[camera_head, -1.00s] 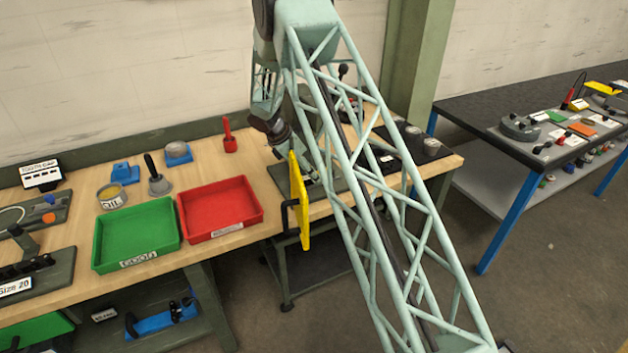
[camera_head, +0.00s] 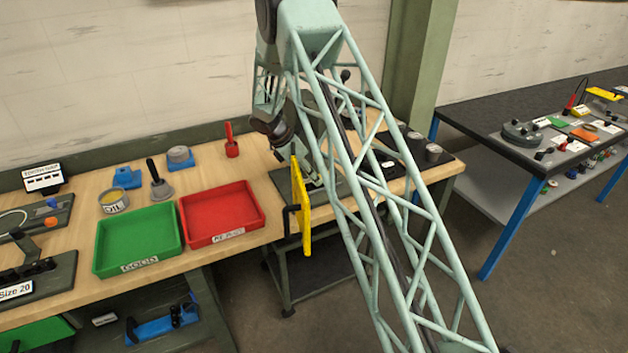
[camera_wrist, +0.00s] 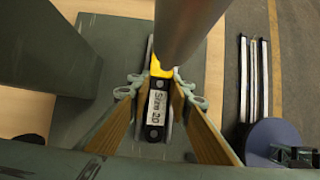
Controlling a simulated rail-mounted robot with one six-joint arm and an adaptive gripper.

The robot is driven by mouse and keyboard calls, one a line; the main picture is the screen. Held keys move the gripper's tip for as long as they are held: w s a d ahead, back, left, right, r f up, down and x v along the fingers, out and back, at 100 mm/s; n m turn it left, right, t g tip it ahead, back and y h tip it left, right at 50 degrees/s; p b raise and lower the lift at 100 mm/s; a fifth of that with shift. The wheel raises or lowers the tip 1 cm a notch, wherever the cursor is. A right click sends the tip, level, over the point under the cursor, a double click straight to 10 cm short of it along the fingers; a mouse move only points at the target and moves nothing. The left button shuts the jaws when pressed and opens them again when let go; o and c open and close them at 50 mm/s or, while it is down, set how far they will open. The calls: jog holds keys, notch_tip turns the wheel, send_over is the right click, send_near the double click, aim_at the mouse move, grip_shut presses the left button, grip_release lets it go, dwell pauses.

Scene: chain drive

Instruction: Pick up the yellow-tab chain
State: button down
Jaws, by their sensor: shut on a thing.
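In the wrist view, the yellow-tab chain (camera_wrist: 155,125) is a narrow dark strip with a white "Size 20" label and a bright yellow tab (camera_wrist: 160,69) at its far end. My gripper (camera_wrist: 161,88) has a finger on each side of it and is shut on it. A grey cylinder covers the area just beyond the tab. The chain is over a grey-green plate; I cannot tell whether it still touches it. In the head view, my arm and an upright yellow panel (camera_head: 300,205) hide the chain and most of the gripper.
Left of the panel are a red tray (camera_head: 262,222) and a green "GOOD" tray (camera_head: 100,262). A red holder (camera_head: 232,148), a blue-based block (camera_head: 180,158) and an oil tin (camera_head: 113,202) stand behind them. A dark table (camera_head: 465,130) with parts is at the right.

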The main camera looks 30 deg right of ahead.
notch_tip(320, 180, up, 6)
jog(key=shift+r, duration=0.2)
jog(key=a, duration=1.8)
jog(key=shift+f, duration=0.2)
jog(key=shift+a, duration=0.1)
